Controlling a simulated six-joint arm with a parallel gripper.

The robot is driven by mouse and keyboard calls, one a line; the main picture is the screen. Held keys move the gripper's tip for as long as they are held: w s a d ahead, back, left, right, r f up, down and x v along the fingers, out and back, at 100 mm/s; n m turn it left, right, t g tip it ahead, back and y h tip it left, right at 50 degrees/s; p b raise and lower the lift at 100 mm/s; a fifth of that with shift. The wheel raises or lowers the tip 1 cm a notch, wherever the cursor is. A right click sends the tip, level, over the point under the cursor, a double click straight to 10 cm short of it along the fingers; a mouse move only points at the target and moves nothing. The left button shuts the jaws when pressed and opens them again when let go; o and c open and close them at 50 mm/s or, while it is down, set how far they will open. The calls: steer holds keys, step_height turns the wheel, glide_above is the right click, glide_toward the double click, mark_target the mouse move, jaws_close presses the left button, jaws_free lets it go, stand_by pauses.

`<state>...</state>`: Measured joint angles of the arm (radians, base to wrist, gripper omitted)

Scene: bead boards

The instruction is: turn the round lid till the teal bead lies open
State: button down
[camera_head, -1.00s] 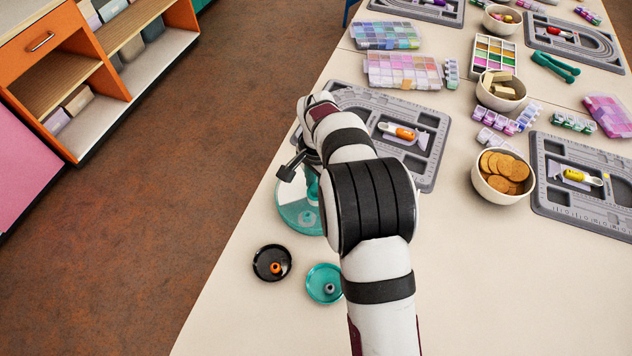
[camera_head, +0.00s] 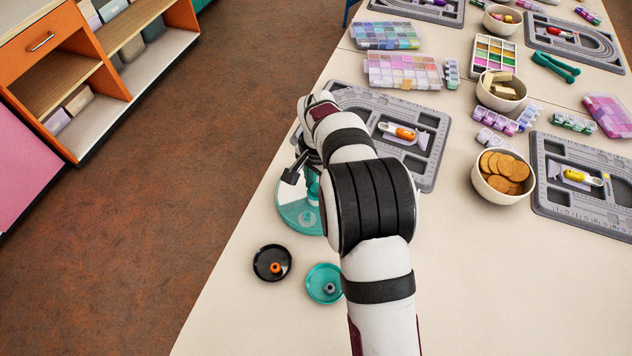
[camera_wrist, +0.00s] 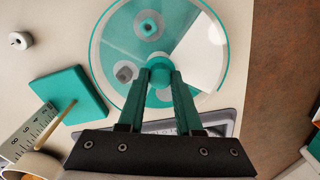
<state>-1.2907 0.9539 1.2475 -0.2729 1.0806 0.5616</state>
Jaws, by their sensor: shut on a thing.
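The round lid (camera_wrist: 112,42) is a teal-tinted see-through disc, with a pale wedge (camera_wrist: 198,62) right of its middle in the wrist view. My gripper (camera_wrist: 160,80) is shut on the teal knob (camera_wrist: 159,68) at its centre. A teal bead (camera_wrist: 148,25) shows near the far edge, in the tinted part, apparently under the lid. A grey bead (camera_wrist: 126,73) shows left of the knob. My fingers hide part of the near side. In the head view the lid (camera_head: 298,216) is partly hidden behind my arm.
A black dish (camera_head: 261,264) and a teal dish (camera_head: 318,272) stand nearer on the table, each with a small knob-like piece. A teal block (camera_wrist: 70,92) and a white bead (camera_wrist: 20,40) lie left of the lid. A grey bead board (camera_head: 428,150) lies behind my arm.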

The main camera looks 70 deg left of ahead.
steer(key=n, duration=1.2)
steer(key=shift+n, duration=0.3)
steer(key=n, duration=0.4)
steer(key=shift+n, duration=0.3)
steer(key=n, duration=0.4)
steer(key=shift+n, duration=0.3)
steer(key=n, duration=0.8)
steer(key=shift+n, duration=2.3)
